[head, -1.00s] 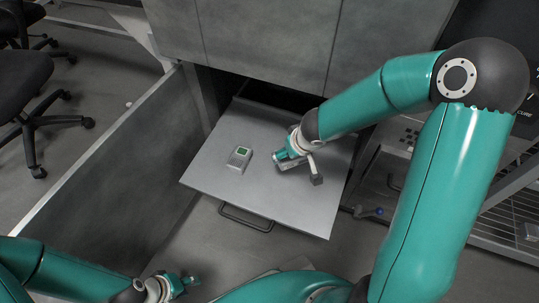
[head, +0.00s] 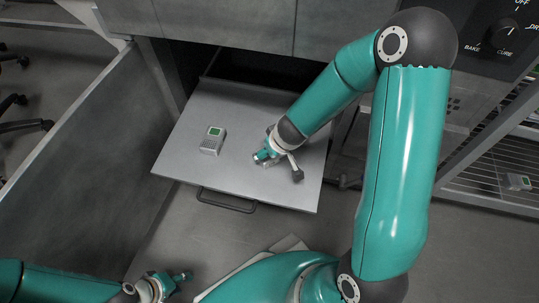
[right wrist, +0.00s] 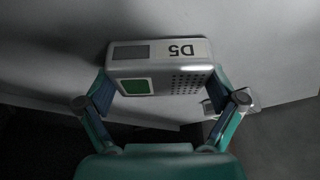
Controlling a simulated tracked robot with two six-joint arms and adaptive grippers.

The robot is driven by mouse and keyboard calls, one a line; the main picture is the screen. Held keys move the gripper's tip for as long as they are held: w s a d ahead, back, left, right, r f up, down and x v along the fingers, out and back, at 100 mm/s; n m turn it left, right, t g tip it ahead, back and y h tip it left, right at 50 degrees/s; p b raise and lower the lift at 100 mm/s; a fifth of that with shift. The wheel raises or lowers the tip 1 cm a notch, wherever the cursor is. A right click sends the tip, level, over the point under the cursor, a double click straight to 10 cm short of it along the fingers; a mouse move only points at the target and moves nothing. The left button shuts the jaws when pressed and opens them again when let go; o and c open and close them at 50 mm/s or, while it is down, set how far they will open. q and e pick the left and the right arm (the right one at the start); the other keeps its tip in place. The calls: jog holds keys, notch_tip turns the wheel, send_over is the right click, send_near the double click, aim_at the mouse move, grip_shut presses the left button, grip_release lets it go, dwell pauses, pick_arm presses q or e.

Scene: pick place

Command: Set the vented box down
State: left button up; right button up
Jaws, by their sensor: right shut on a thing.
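My right gripper (head: 268,157) is over the right part of the pulled-out grey metal drawer (head: 240,110). It is shut on a vented box (right wrist: 190,84), which in the right wrist view is silver-grey with a green panel, a grid of small holes and an upside-down "D5" label. In the head view the gripper mostly hides this box. I cannot tell whether it touches the drawer's surface. A similar grey box (head: 212,141) with a green panel lies on the drawer to the left. My left gripper (head: 178,281) is low at the bottom left, too small to read.
The drawer has a dark front handle (head: 226,201). A tall grey panel (head: 85,160) stands to its left. A wire rack (head: 480,170) at the right holds another small grey box (head: 518,181). The drawer's middle, between box and gripper, is clear.

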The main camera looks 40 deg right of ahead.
jog(key=shift+f, duration=0.15)
jog(key=o, duration=0.9)
jog(key=shift+r, duration=0.4)
jog(key=p+v, duration=0.6)
jog(key=v, duration=0.5)
jog(key=shift+s+r, duration=0.15)
jog(key=shift+s, duration=0.1)
